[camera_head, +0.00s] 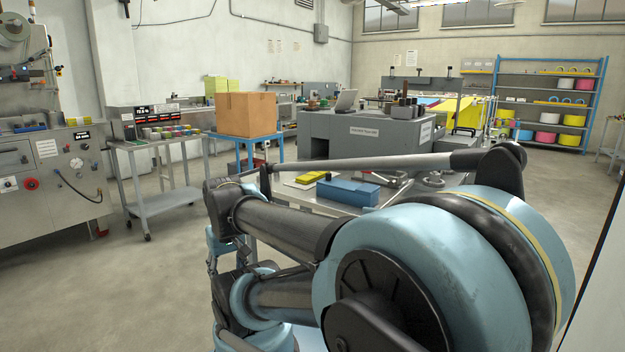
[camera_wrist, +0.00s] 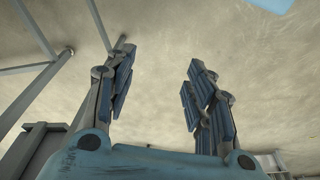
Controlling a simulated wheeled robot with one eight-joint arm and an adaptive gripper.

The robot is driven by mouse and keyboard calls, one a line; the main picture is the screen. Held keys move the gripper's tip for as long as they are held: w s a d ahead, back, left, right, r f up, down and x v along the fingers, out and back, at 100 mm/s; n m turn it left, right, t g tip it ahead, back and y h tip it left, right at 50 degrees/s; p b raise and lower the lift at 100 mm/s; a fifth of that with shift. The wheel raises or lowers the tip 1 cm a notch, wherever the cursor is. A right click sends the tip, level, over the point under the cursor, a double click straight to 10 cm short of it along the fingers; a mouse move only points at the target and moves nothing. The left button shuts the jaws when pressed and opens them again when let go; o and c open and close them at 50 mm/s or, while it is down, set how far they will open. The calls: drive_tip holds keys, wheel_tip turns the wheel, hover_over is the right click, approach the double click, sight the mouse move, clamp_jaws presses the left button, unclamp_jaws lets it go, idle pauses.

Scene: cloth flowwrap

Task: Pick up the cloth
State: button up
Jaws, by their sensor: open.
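I cannot make out a cloth for certain in either view. A small yellow thing (camera_head: 312,177) lies on a worktable (camera_head: 395,197) beyond my arm in the head view. It is too small to tell whether it is cloth. My gripper (camera_wrist: 160,78) shows in the wrist view, with its two blue-grey fingers well apart and nothing between them. Bare floor fills most of the view behind the fingers. In the head view my arm covers much of the worktable, and I cannot make out the gripper there.
A blue box (camera_head: 348,191) stands on the worktable beside the yellow thing. A cardboard box (camera_head: 245,113) sits on a blue-framed stand. A metal cart (camera_head: 165,203) and a large machine (camera_head: 48,170) are at left. Open floor (camera_head: 110,290) lies in front of them.

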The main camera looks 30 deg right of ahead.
drive_tip(key=shift+o, duration=0.8)
drive_tip(key=w+d+r+m, duration=0.2)
drive_tip(key=w+d+r, duration=0.1)
drive_tip(key=r, duration=0.4)
drive_tip(key=w+d+r+m, duration=0.2)
drive_tip(key=w+d+r, duration=0.1)
drive_tip(key=w+r, duration=0.3)
drive_tip(key=shift+w+d+r+g, duration=0.2)
drive_tip(key=shift+d+r+g, duration=0.15)
drive_tip(key=shift+r, duration=0.2)
drive_tip(key=w+d+r+m, duration=0.2)
drive_tip(key=w+d+r, duration=0.25)
drive_tip(key=d, duration=0.25)
drive_tip(key=w+d+r+m+g, duration=0.1)
drive_tip(key=w+d+r+m, duration=0.1)
drive_tip(key=w+d+r, duration=0.35)
drive_tip(key=w+d+r+m, duration=0.25)
drive_tip(key=d+r, duration=0.25)
drive_tip(key=d, duration=0.4)
drive_tip(key=d+r+m, duration=0.3)
drive_tip(key=d, duration=1)
drive_tip(key=shift+g, duration=0.25)
drive_tip(key=f, duration=1.1)
drive_tip(key=w+f, duration=0.1)
drive_tip(key=f, duration=0.4)
drive_tip(key=shift+a+f, duration=0.15)
drive_tip(key=shift+a, duration=0.2)
drive_tip(key=c, duration=0.8)
